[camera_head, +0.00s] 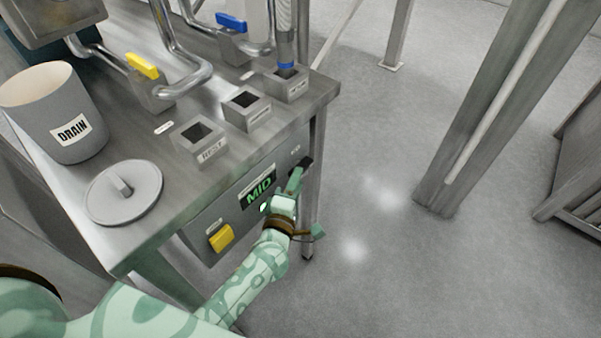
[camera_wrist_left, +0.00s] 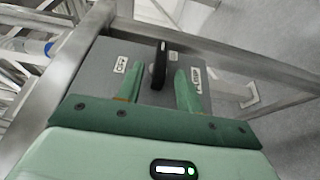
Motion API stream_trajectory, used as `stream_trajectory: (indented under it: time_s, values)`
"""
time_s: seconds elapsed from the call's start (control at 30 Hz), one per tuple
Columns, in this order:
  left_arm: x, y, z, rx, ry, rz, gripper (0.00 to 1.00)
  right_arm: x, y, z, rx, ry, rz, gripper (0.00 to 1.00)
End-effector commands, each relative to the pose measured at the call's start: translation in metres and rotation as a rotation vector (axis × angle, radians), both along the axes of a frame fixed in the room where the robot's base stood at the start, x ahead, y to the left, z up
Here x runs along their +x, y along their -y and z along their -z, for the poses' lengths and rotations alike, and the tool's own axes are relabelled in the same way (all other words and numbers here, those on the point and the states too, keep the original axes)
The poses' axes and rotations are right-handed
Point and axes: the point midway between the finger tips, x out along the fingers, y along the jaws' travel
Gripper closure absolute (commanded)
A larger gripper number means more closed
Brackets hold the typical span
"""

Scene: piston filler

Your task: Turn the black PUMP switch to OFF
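The black PUMP switch (camera_wrist_left: 160,62) is on the grey panel of the filler and shows in the left wrist view as an upright black lever on a round base. My left gripper (camera_wrist_left: 158,72) is open, with one green finger on each side of the lever and a gap visible on both sides. In the head view my left gripper (camera_head: 294,182) is at the panel's right end, and it partly hides the switch (camera_head: 306,162). Small white labels flank the switch; the left one (camera_wrist_left: 120,64) seems to read OFF. My right gripper is not in view.
A green-lit MID display (camera_head: 258,190) and a yellow switch (camera_head: 221,238) are on the same panel. Above are the steel table top (camera_head: 160,232), a DRAIN bucket (camera_head: 50,115), a round lid (camera_head: 124,192) and pipes with coloured valves.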

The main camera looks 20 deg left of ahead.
Motion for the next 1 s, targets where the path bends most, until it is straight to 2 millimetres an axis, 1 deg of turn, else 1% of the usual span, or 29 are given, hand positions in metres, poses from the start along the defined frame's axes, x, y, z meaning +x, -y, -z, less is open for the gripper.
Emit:
stream_trajectory:
  time_s: [0.03,0.1,0.2,0.33,0.57,0.6,0.7,0.87,1.0]
  values:
    - [0.009,0.000,0.001,-0.001,0.000,0.000,0.64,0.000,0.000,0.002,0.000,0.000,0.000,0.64]
    - [0.019,-0.001,0.001,0.000,0.000,0.000,0.64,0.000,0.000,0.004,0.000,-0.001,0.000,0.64]
    - [0.029,-0.001,0.001,0.002,0.000,0.001,0.64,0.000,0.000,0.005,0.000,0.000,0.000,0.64]
    - [0.034,-0.001,0.000,0.002,-0.001,0.001,0.64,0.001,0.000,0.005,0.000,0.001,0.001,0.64]
    - [0.034,-0.002,0.000,0.002,-0.001,0.001,0.64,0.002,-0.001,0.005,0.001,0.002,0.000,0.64]
    - [0.034,-0.002,0.000,0.002,-0.001,0.001,0.75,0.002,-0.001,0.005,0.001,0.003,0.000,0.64]
    - [0.034,-0.002,0.000,0.002,-0.001,0.001,1.00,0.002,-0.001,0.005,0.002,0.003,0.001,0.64]
    - [0.034,-0.002,0.001,0.002,-0.001,0.001,1.00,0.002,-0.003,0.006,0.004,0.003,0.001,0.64]
    - [0.034,-0.002,0.003,-0.003,0.012,0.001,1.00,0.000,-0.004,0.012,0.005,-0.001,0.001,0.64]
